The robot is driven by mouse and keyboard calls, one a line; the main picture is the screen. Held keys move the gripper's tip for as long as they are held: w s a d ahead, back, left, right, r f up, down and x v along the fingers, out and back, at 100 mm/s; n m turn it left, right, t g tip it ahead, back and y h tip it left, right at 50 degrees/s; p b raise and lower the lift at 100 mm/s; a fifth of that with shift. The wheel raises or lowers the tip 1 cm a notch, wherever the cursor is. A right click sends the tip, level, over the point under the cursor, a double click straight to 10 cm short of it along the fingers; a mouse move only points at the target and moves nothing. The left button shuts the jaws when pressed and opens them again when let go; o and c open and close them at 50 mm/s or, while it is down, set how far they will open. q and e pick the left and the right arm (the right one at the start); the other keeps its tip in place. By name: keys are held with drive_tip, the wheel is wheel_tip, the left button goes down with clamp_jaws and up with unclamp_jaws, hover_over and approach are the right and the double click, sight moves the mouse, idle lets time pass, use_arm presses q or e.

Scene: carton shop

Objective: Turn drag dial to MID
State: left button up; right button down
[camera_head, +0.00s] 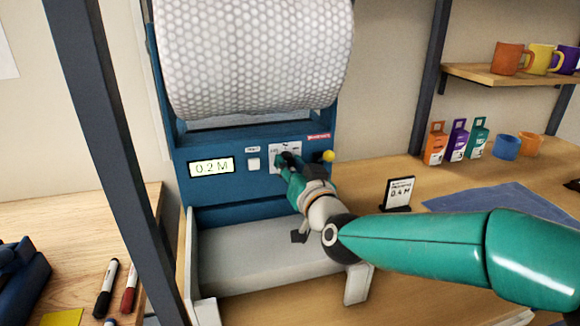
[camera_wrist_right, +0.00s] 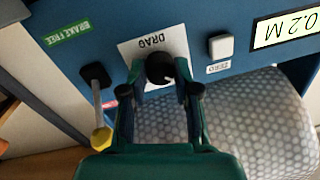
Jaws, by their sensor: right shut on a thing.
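The drag dial (camera_wrist_right: 159,68) is a black round knob on a white plate marked DRAG (camera_wrist_right: 152,40) in the right wrist view. A small pale mark shows on the knob, but I cannot read its setting. My right gripper (camera_wrist_right: 160,72) has a fingertip on either side of the knob and is shut on it. In the head view my right gripper (camera_head: 287,160) reaches the blue machine's front panel (camera_head: 235,184) and mostly covers the dial. The plate's upper edge (camera_head: 290,147) shows above it. My left gripper is not in view.
Beside the dial are a white zero button (camera_head: 253,164), a display (camera_head: 211,167) reading 0.2 M and a yellow-tipped brake lever (camera_head: 328,156). A bubble-wrap roll (camera_head: 255,55) hangs above. A 0.4 M sign (camera_head: 399,192) stands right; markers (camera_head: 106,285) lie left.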

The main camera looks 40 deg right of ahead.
drive_tip(key=shift+f+m+b, duration=0.15)
drive_tip(key=shift+m+b, duration=0.45)
drive_tip(key=shift+b, duration=0.2)
drive_tip(key=shift+m+h+b, duration=0.5)
drive_tip(key=shift+m+b, duration=3.4)
drive_tip(key=shift+m, duration=0.5)
drive_tip(key=c, duration=0.8)
unclamp_jaws()
drive_tip(key=shift+c, duration=0.2)
drive_tip(key=shift+s, duration=0.1)
